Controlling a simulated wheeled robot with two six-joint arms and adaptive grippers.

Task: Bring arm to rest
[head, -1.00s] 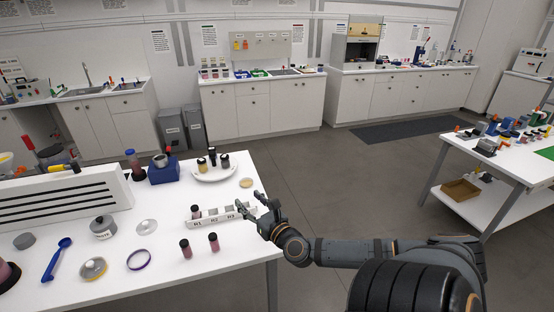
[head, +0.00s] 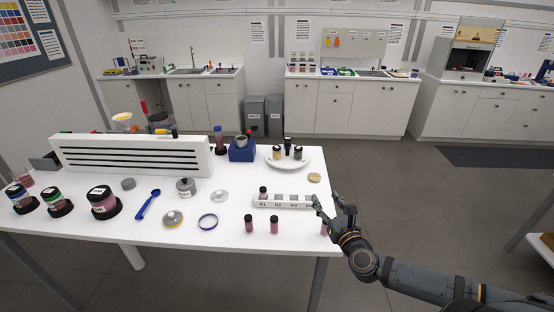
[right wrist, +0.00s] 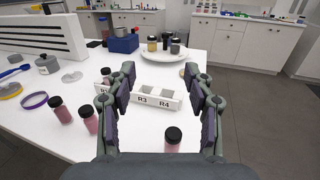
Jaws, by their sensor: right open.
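My right gripper (head: 328,212) is open and empty at the right end of the white table (head: 180,227). It hovers by the right end of a white rack (head: 283,204) with labelled places. In the right wrist view the rack (right wrist: 150,100) shows between the open fingers (right wrist: 165,95), with labels R3 and R4. One jar (head: 263,192) stands in the rack's left place. Two dark-capped jars with pink contents, one (head: 250,223) and another (head: 274,225), stand in front of the rack. A third jar (right wrist: 172,141) stands below the gripper and is partly hidden in the head view. My left gripper is out of view.
A white dish (head: 288,163) with several small jars and a blue block (head: 241,152) stand behind the rack. A slotted white box (head: 130,157), blue spoon (head: 148,204), purple ring (head: 207,222) and large jars (head: 103,202) occupy the left. Open floor lies right of the table.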

